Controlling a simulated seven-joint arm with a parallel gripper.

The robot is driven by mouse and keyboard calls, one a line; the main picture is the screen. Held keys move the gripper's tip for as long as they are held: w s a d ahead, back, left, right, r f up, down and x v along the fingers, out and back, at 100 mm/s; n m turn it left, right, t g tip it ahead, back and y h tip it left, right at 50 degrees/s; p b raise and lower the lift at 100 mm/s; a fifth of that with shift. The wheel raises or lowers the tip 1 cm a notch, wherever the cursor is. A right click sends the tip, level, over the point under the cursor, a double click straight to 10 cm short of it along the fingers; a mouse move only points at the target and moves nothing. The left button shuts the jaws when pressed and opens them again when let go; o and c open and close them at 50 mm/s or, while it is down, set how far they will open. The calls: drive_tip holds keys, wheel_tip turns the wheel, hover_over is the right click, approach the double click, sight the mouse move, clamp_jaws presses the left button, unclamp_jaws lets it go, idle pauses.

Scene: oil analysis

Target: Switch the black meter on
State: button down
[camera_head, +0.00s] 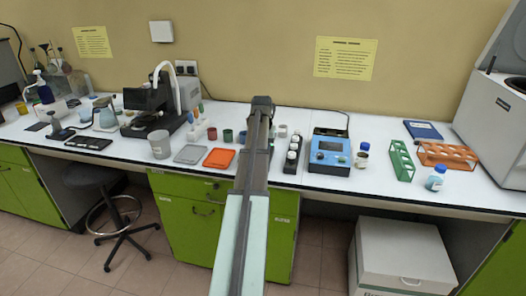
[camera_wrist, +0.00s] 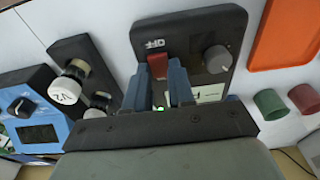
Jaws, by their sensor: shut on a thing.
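The black meter (camera_wrist: 190,35) fills the upper middle of the wrist view. It has a grey knob (camera_wrist: 217,59), a white label and the word OFF printed beyond its red switch (camera_wrist: 157,65). My gripper (camera_wrist: 159,76) has its two blue fingers on either side of the red switch and is shut on it. A small green glow (camera_wrist: 160,108) shows between the fingers; its source is partly hidden. In the head view my arm covers most or all of the meter, and the fingertips are hidden.
A blue instrument (camera_head: 328,152) and a black holder with white-capped bottles (camera_head: 292,158) stand right of my arm. An orange tray (camera_head: 219,158) and small red and green cups (camera_head: 228,135) are close on its left. A microscope (camera_head: 155,105) stands farther left.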

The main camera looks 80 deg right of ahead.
drive_tip(key=shift+y, duration=0.3)
drive_tip(key=c, duration=1)
unclamp_jaws()
drive_tip(key=shift+o, duration=0.2)
wheel_tip(320, 180, up, 14)
drive_tip(key=a, duration=0.1)
drive_tip(key=shift+a, duration=0.15)
drive_tip(key=shift+f, duration=0.2)
